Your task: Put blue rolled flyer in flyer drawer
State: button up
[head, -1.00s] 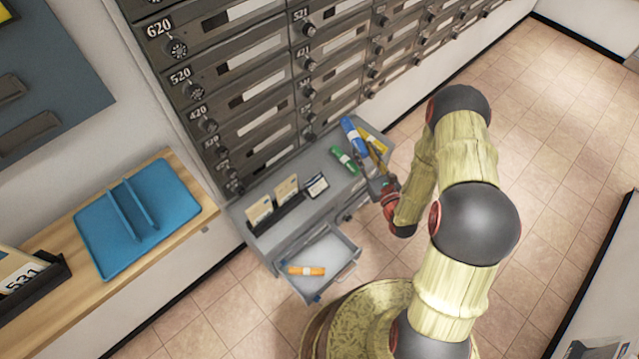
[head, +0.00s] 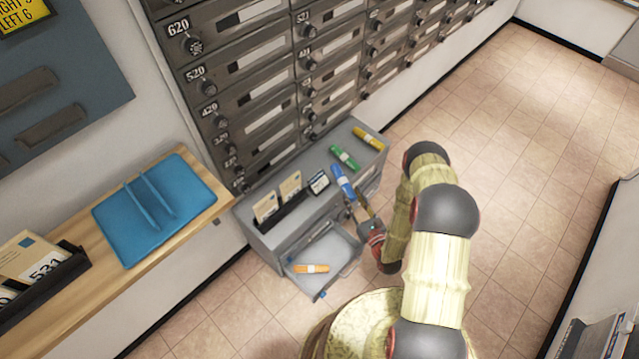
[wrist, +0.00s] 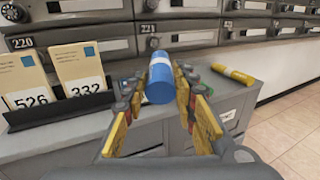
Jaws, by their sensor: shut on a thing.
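The blue rolled flyer (head: 342,182) has a pale band and is held in my gripper (head: 358,210), near the front edge of the grey cabinet. In the wrist view the flyer (wrist: 159,80) sits between the two yellow fingers of my gripper (wrist: 163,100), with its round end facing the camera. The open flyer drawer (head: 343,250) is at the cabinet's lower front, to the left of and below my gripper in the head view. An orange rolled flyer (head: 311,268) lies inside the drawer.
A green rolled flyer (head: 345,157) and a yellow one (head: 368,138) lie on the cabinet top. A black holder with envelopes (head: 279,211) and a small sign (head: 319,183) stand there too. A blue tray (head: 150,232) lies on the wooden shelf (head: 208,207). Mailboxes line the wall behind.

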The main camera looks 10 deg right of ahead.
jog(key=shift+w+r, duration=0.25)
jog(key=shift+r, duration=0.35)
jog(key=shift+w+d+r, duration=0.15)
jog(key=shift+w, duration=0.05)
jog(key=shift+r, duration=0.35)
jog(key=shift+w, duration=0.15)
jog(key=w+f+b, duration=0.2)
jog(key=w+f, duration=0.1)
jog(key=w, duration=0.1)
jog(key=w+f+b, duration=0.2)
jog(key=w, duration=0.2)
jog(key=w+f+b, duration=0.2)
jog(key=w+f, duration=0.1)
jog(key=w, duration=0.1)
jog(key=shift+w+a+f, duration=0.2)
jog(key=shift+w+f, duration=0.15)
jog(key=shift+w, duration=0.05)
jog(key=shift+w+f, duration=0.1)
jog(key=shift+f, duration=0.05)
jog(key=f, duration=0.1)
jog(key=f+b, duration=0.2)
jog(key=f, duration=0.1)
jog(key=shift+w, duration=0.3)
jog(key=shift+r, duration=0.2)
